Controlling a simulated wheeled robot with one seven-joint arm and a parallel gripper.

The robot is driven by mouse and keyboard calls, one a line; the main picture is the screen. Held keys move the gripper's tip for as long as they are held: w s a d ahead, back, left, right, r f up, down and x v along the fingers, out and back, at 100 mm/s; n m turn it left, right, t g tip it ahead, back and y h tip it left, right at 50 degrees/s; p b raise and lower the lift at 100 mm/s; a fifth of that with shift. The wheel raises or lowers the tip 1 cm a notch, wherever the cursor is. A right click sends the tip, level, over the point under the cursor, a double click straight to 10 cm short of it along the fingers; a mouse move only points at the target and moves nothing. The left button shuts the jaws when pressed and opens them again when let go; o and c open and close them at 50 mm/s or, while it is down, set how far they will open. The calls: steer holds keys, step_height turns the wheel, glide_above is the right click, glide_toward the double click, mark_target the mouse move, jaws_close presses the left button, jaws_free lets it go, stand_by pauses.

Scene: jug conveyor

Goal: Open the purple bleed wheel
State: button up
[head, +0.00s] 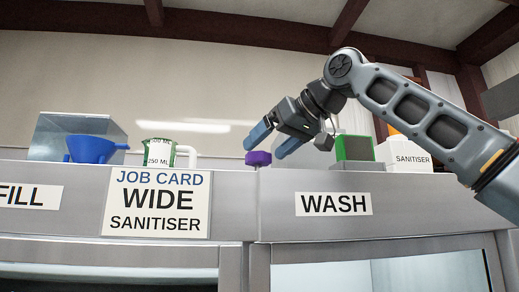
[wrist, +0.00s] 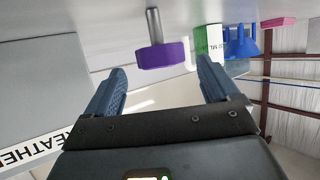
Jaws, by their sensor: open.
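The purple bleed wheel (head: 258,158) stands at the top edge of the grey front panel in the head view, between the job card and the WASH label. In the wrist view the wheel (wrist: 163,55) sits on a short grey metal stem (wrist: 153,24). My gripper (head: 272,145) is open, with its blue fingers spread just above and beside the wheel in the head view. In the wrist view my gripper (wrist: 160,80) has the wheel ahead, roughly between its two fingertips and a little beyond them. I cannot tell whether a finger touches it.
A green measuring jug (head: 158,152) and a blue funnel (head: 92,149) stand left of the wheel. A green-faced box (head: 355,148) and a white sanitiser container (head: 408,156) stand to the right. The job card (head: 156,202) reads WIDE SANITISER.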

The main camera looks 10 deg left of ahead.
mark_target(259, 154)
steer(key=shift+p+x, duration=0.4)
steer(key=shift+x, duration=1.55)
steer(key=shift+a, duration=0.1)
steer(key=shift+c, duration=0.4)
